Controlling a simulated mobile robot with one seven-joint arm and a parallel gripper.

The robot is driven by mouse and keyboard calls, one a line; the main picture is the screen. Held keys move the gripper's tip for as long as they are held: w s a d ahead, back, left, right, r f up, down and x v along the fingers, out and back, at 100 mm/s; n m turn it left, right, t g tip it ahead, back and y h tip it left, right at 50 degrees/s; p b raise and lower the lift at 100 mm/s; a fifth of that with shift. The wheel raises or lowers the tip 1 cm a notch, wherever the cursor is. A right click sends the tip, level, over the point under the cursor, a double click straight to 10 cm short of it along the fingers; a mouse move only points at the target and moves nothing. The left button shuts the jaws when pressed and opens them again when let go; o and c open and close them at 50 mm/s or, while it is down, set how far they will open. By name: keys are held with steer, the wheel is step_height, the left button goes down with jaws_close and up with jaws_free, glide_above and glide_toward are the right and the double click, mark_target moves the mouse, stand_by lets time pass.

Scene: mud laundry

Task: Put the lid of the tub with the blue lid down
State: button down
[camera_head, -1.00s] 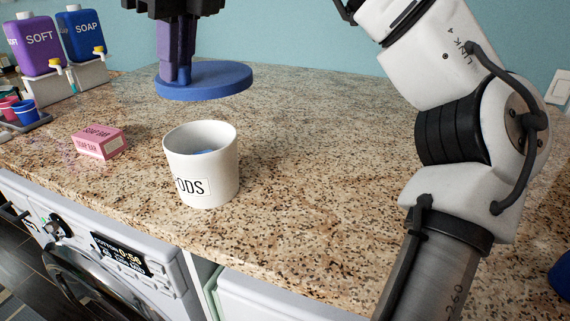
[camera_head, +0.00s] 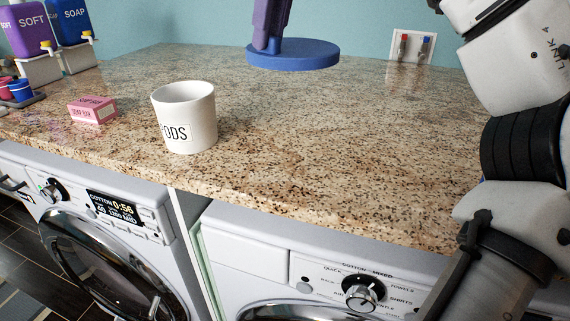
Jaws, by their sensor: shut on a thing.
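The white tub (camera_head: 190,118) with PODS on its side stands upright and open on the speckled counter, left of the middle. The round blue lid (camera_head: 293,56) is off the tub, to its right and farther back. My gripper (camera_head: 270,40) shows only as purple fingers at the top edge, shut on the lid's upper side. The lid looks level. Whether it touches the counter or hangs just above it, I cannot tell. The tub's contents are hidden from this angle.
A pink soap box (camera_head: 92,109) lies left of the tub. SOFT (camera_head: 27,30) and SOAP (camera_head: 75,22) dispensers stand at the back left. Washing machines are below the counter's front edge. The counter right of the tub is clear.

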step_height(320, 180, down, 19)
steer(key=shift+r+b, duration=0.1)
steer(key=shift+b, duration=0.2)
steer(key=shift+w+f, duration=0.1)
steer(key=shift+f, duration=0.15)
steer(key=c, duration=1.4)
jaws_free()
steer(key=shift+c, duration=0.2)
steer(key=shift+r, duration=0.15)
steer(key=v, duration=1.2)
steer(key=shift+b, duration=0.3)
